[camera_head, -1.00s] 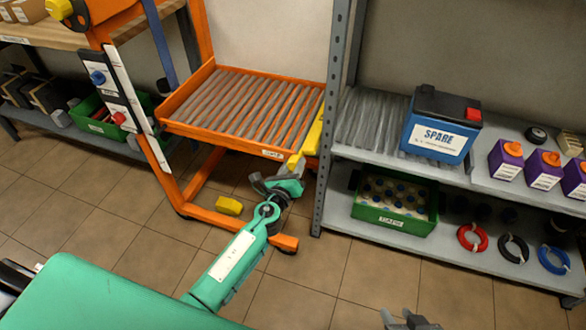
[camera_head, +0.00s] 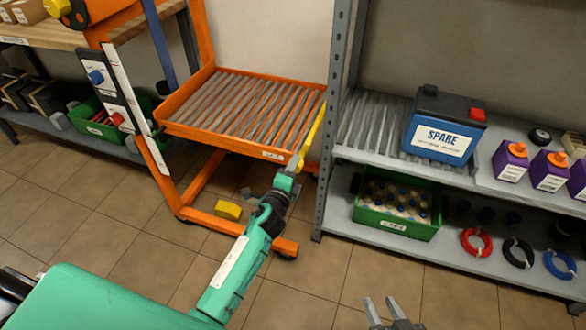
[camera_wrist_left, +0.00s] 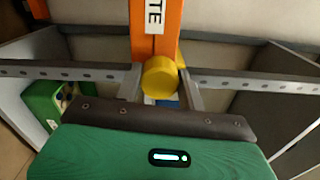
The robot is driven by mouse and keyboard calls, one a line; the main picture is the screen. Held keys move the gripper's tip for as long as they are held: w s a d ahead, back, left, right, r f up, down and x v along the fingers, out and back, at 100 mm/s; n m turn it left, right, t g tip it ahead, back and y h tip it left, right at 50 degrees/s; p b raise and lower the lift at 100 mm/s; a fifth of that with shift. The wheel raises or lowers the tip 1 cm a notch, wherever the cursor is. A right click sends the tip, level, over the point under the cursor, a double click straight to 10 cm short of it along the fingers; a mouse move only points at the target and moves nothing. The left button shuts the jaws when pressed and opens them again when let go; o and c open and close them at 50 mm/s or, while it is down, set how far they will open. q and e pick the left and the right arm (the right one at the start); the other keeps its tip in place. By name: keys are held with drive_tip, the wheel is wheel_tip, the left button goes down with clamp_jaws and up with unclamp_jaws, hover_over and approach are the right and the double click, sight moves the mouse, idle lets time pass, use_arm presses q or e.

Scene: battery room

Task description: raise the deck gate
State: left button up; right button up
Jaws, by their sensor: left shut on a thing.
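The deck gate (camera_head: 314,130) is a yellow bar at the right front edge of the orange roller deck (camera_head: 215,141). In the left wrist view a round yellow knob (camera_wrist_left: 160,77) stands in front of an orange plate (camera_wrist_left: 157,30) whose visible letters read "TE". My left gripper (camera_head: 294,168) is at the gate's lower front end. Its two fingers, also in the left wrist view (camera_wrist_left: 160,92), lie on either side of the knob and are shut on it. My right gripper (camera_head: 391,310) shows at the bottom edge, fingers apart and empty, away from the gate.
A grey shelf post (camera_head: 330,125) stands close to the right of the gate. The shelf holds a blue SPARE battery (camera_head: 438,135), purple bottles and a green crate (camera_head: 396,222). A yellow block (camera_head: 228,210) is low by the orange frame.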

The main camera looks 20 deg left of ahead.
use_arm(q)
drive_tip(key=shift+n, duration=1.3)
use_arm(e)
drive_tip(key=shift+s+d+f, duration=0.1)
use_arm(q)
drive_tip(key=shift+f+n, duration=0.1)
drive_tip(key=shift+n, duration=0.2)
use_arm(e)
drive_tip(key=shift+d, duration=0.1)
use_arm(q)
drive_tip(key=o, duration=1)
drive_tip(key=shift+c, duration=0.2)
drive_tip(key=shift+s, duration=0.1)
drive_tip(key=s+p, duration=0.1)
drive_tip(key=s, duration=1.2)
drive_tip(key=shift+s+a, duration=0.25)
drive_tip(key=shift+s, duration=0.05)
use_arm(e)
drive_tip(key=shift+s+d+g+h, duration=0.1)
drive_tip(key=shift+d+g+h, duration=0.4)
drive_tip(key=shift+d+g, duration=0.45)
